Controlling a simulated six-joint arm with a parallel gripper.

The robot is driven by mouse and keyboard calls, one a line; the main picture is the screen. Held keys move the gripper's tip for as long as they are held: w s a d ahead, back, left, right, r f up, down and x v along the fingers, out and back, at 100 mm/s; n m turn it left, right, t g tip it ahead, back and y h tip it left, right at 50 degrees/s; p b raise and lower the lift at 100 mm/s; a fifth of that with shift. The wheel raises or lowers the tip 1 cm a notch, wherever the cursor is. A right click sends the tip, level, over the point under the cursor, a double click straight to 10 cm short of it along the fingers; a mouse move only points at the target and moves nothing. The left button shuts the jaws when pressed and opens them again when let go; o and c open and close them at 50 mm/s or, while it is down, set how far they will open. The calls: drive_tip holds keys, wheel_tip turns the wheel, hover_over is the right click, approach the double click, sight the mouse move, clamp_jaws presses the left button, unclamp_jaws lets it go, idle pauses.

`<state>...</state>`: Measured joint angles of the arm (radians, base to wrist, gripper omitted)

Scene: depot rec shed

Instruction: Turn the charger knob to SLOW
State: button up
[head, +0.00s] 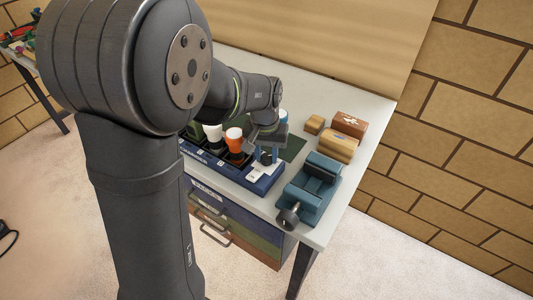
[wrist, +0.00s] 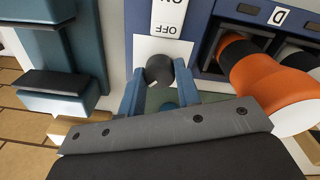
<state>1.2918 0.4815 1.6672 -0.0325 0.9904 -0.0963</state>
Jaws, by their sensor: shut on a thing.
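The charger (head: 240,178) is a long dark blue unit along the front of the bench, with a white label plate at its right end. In the wrist view the charger (wrist: 205,20) shows that plate (wrist: 170,18), with upside-down lettering that reads OFF and, cut by the frame edge, apparently ON. No SLOW mark is legible. The dark round knob (wrist: 160,69) sits on the white plate between the two blue fingers of my gripper (wrist: 160,85), which is shut on it. In the head view my gripper (head: 266,152) is over the charger's right end and hides the knob.
Orange-and-black (head: 234,139) and white-topped (head: 212,134) items stand in the charger's bays, close left of my gripper. A teal vise (head: 312,187) stands to the right. Wooden blocks (head: 338,146) and a red-brown box (head: 350,124) lie behind it. Drawers (head: 222,214) are below.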

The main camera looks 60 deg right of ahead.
drive_tip(key=n, duration=0.4)
drive_tip(key=shift+n, duration=2.2)
drive_tip(key=o, duration=1)
drive_tip(key=shift+c, duration=0.2)
drive_tip(key=shift+a, duration=0.1)
